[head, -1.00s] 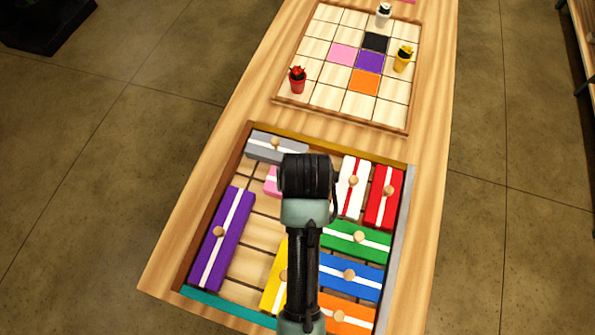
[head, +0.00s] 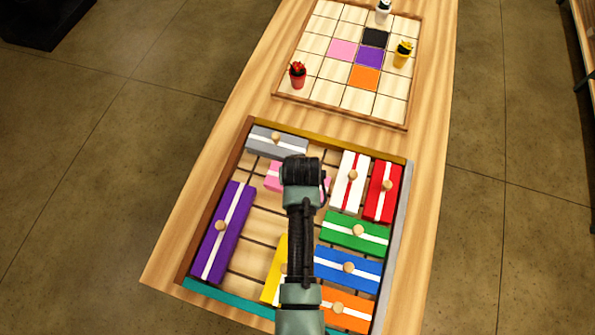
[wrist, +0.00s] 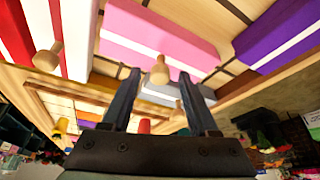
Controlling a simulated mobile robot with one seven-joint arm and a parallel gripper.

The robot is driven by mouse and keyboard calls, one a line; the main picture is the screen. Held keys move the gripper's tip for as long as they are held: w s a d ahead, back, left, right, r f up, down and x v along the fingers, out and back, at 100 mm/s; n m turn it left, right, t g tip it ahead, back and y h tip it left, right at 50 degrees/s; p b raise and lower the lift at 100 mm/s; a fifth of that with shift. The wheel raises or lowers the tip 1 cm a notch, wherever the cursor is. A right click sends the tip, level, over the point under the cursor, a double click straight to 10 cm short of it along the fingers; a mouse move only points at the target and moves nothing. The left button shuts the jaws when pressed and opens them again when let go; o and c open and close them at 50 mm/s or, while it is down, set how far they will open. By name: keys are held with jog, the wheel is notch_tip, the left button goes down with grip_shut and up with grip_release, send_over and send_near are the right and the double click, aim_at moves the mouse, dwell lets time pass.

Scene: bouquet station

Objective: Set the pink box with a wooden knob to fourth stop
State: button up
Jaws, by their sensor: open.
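The pink box (head: 272,177) with a white stripe lies crosswise in the upper part of the wooden tray (head: 176,278). My arm hides its middle and its knob in the head view. In the wrist view the pink box (wrist: 185,38) shows whole-width, with its wooden knob (wrist: 160,72) between my two fingertips. My gripper (wrist: 158,82) is open, one finger on each side of the knob, with a visible gap to each. I cannot tell how deep the fingers reach along the knob.
A grey box (head: 277,143) lies just above the pink one, a white box (head: 347,190) to its right. A purple box (head: 222,232) stands at the left, a yellow box (head: 275,272) below. Bare slatted floor (head: 262,216) lies below the pink box. Green (head: 350,232) and blue (head: 340,267) boxes fill the right.

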grip_shut()
dwell(1.4)
